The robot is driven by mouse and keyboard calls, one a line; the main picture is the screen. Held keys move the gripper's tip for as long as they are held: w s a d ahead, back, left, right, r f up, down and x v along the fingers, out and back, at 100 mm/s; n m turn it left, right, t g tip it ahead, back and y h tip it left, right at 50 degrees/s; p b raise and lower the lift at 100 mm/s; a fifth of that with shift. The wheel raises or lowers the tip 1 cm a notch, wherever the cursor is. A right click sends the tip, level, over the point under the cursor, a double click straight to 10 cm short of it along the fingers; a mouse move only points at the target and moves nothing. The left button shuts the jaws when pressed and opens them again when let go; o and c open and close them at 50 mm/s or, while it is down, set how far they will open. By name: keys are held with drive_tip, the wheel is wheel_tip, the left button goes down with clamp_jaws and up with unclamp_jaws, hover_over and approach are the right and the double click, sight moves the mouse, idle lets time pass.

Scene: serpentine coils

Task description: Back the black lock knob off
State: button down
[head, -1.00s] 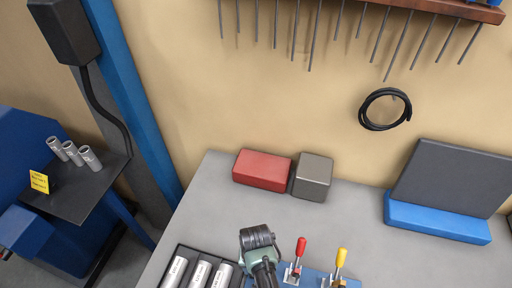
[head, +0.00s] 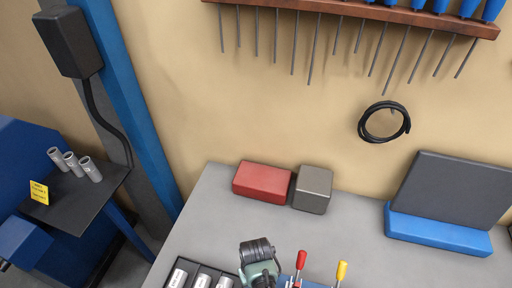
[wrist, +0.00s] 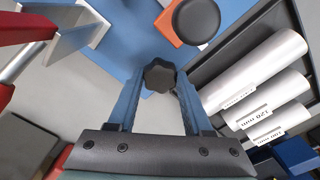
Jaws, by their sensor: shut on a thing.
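The black lobed lock knob (wrist: 159,75) is in the wrist view, between the tips of my gripper's blue fingers. My gripper (wrist: 158,84) is shut on this knob, one finger on each side. The part below the knob is hidden. A blue plate (wrist: 125,45) lies behind it, partly covered by the fingers. In the head view the fingertips and the knob cannot be seen.
A round black cap (wrist: 197,20) on an orange block is close beyond the knob. Silver labelled tubes (wrist: 262,72) lie in a dark tray at right. Red (head: 302,259) and yellow (head: 341,270) clamp handles stand nearby. A red box (head: 262,182) sits farther back.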

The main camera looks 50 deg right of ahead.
drive_tip(key=shift+s+a+f, duration=0.2)
drive_tip(key=shift+s+f, duration=0.05)
drive_tip(key=c, duration=0.6)
unclamp_jaws()
drive_tip(key=shift+w+d+r, duration=0.1)
drive_tip(key=shift+w, duration=0.05)
drive_tip(key=shift+r, duration=0.6)
wheel_tip(320, 180, up, 12)
drive_tip(key=b, duration=0.1)
drive_tip(key=shift+f+b, duration=0.15)
drive_tip(key=shift+b, duration=0.2)
drive_tip(key=shift+w, duration=0.1)
